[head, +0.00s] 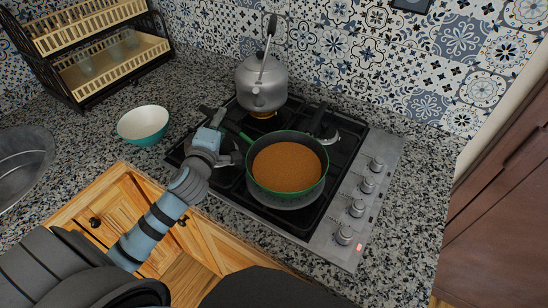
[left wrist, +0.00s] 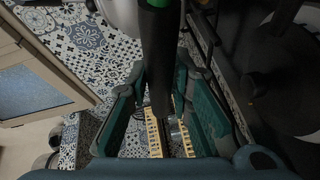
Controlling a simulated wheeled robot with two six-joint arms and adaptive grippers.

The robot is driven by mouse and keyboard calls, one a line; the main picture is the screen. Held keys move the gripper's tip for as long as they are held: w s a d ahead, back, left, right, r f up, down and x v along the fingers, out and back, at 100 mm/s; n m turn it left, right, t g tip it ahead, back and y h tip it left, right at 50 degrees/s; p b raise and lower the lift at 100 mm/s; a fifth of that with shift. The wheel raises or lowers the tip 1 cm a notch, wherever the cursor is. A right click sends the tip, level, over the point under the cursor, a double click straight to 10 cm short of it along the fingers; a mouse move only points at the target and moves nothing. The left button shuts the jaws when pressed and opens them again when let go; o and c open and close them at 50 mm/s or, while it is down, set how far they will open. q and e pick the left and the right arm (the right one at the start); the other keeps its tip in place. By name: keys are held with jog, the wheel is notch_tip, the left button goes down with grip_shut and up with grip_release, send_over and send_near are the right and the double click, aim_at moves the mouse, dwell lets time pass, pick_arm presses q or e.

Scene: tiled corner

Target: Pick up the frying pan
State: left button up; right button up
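The frying pan (head: 290,166) sits on the front part of the black stove. It has a green rim and side and a brown inside. Its handle (head: 243,136) points up and left in the head view. My left gripper (head: 218,118) is at the handle's outer end. In the left wrist view the black handle (left wrist: 160,65), green near the top edge, runs between the two fingers (left wrist: 161,75). The fingers look apart, one on each side; contact cannot be made out. My right gripper is not in view.
A silver kettle (head: 262,84) stands on the back burner. A white and teal bowl (head: 143,123) is on the granite counter to the left, near a dish rack (head: 85,55) and a sink (head: 20,165). Stove knobs (head: 357,208) line the right side. The counter's right part is clear.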

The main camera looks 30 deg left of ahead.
pick_arm(q)
grip_shut()
jog(key=shift+r, duration=0.1)
notch_tip(320, 180, up, 20)
jog(key=p, duration=0.5)
